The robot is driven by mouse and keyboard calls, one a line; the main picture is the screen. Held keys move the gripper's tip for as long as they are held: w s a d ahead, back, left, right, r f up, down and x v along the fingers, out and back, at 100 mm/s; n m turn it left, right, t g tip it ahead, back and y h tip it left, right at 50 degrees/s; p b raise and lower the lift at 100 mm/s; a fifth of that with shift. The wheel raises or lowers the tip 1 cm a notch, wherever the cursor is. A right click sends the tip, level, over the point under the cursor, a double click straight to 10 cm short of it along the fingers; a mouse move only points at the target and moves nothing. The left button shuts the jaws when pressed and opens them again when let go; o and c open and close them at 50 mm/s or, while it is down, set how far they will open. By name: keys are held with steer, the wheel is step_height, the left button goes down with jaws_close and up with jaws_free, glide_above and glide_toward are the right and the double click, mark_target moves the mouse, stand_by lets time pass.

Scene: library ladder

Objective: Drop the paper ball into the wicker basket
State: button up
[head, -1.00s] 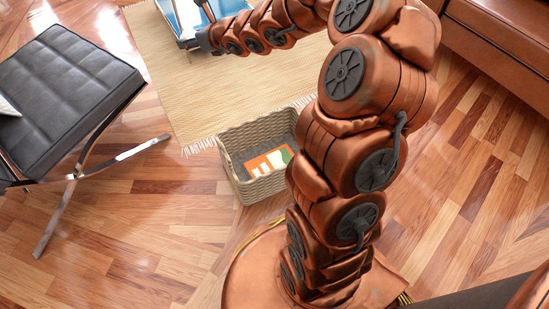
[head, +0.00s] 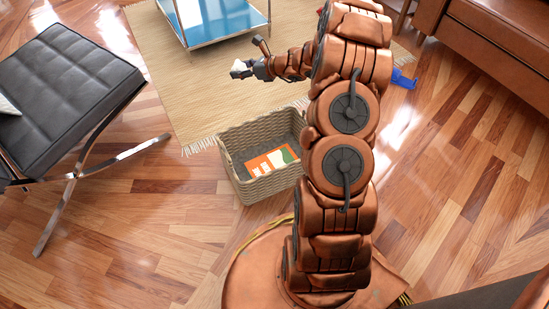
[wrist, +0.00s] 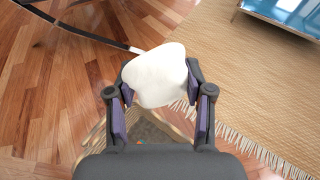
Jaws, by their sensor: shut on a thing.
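The white paper ball (wrist: 157,75) is held between the two fingers of my gripper (wrist: 160,95) in the wrist view. In the head view the paper ball (head: 238,68) shows small at the tip of my gripper (head: 246,69), over the rug and beyond the basket. The wicker basket (head: 262,187) stands on the wood floor in the head view, nearer to my base than the gripper. It holds a flat orange, white and green item. In the wrist view part of the basket (wrist: 180,120) shows below, mostly hidden by my gripper.
A woven rug (head: 190,100) lies behind the basket. A blue-topped table (head: 215,22) stands on it. A blue item (head: 403,79) lies near the rug's right edge.

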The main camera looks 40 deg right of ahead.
steer(key=s+d+f+n+y+b, duration=0.1)
steer(key=s+f, duration=0.3)
steer(key=f, duration=0.3)
steer(key=s+d+f+g+b, duration=0.1)
steer(key=s+d+f+b, duration=0.1)
steer(key=f, duration=0.6)
steer(key=s+d+f+n+y+b, duration=0.1)
steer(key=s+f, duration=0.4)
steer(key=f, duration=0.2)
steer(key=shift+s+d+f+n+g+y, duration=0.25)
steer(key=shift+s+d+n+g+y, duration=0.05)
steer(key=o, duration=0.8)
steer(key=shift+o, duration=0.2)
steer(key=v, duration=1.2)
steer(key=shift+w+r, duration=0.1)
steer(key=shift+r, duration=0.05)
